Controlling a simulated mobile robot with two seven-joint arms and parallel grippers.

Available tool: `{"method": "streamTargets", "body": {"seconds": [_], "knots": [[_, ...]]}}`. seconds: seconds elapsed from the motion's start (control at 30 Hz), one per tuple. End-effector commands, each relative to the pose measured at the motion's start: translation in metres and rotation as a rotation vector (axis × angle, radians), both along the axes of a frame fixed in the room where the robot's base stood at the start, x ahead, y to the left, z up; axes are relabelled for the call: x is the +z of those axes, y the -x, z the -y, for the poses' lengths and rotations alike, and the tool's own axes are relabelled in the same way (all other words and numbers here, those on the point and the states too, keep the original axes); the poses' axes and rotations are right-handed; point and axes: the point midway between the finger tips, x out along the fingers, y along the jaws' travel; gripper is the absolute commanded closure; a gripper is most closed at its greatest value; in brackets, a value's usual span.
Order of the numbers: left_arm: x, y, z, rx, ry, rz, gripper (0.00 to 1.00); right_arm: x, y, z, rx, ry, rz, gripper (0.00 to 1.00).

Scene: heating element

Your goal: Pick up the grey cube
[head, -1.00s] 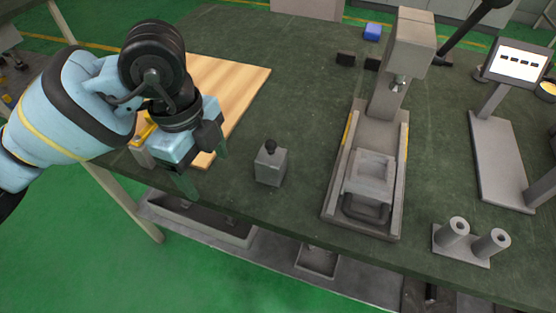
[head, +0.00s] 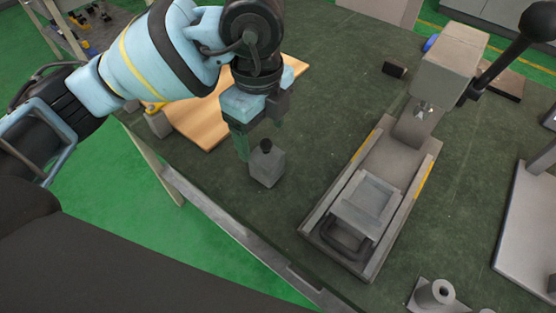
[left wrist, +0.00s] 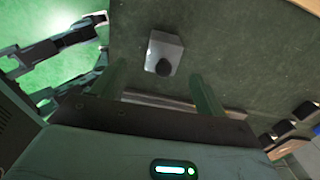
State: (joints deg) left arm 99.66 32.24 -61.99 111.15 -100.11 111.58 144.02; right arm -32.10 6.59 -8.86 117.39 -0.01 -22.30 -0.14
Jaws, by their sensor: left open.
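The grey cube (head: 267,168) with a black knob on top stands on the dark green table, just below my left gripper in the head view. In the left wrist view the grey cube (left wrist: 164,53) lies ahead of and roughly between the two fingers, apart from them. My left gripper (head: 258,136) is open and empty, its green fingers pointing down above and behind the cube. It also shows in the left wrist view (left wrist: 163,82). My right gripper is not in view.
A grey press (head: 398,150) with a long lever stands right of the cube. A wooden board (head: 205,122) lies beneath and behind my left arm. A cylinder holder (head: 433,294) sits at the front right. The table edge runs close in front of the cube.

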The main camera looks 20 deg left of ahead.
Motion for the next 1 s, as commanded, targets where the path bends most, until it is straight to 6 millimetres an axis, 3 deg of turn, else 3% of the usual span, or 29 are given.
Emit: {"method": "streamTargets", "body": {"seconds": [0.57, 1.0], "knots": [[-0.029, -0.001, 0.001, 0.0, 0.0, -0.001, 0.26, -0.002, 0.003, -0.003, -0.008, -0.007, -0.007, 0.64], [-0.077, -0.005, 0.006, 0.0, 0.0, -0.002, 0.26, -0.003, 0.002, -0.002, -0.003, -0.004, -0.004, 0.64]]}}
